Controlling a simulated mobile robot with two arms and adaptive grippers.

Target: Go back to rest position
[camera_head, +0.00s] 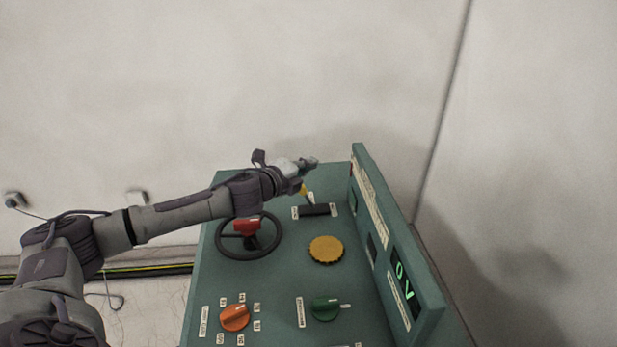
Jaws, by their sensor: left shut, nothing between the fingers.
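My left arm comes in from the left and reaches across the far part of a green control console (285,280). My left gripper (312,163) is at the console's far end, just beyond a black switch with a yellow tip (314,210). It is shut and empty. I cannot tell whether it touches the switch's tip. A black handwheel (221,240) with a red part (247,226) at its middle lies below my forearm. My right gripper is not in the picture.
The console top carries a yellow round knob (326,250), an orange knob (234,317) and a green knob (325,308). A raised panel with a green lit display (403,286) stands along its right side. A pale wall (250,70) is behind. Cables run along the floor at left.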

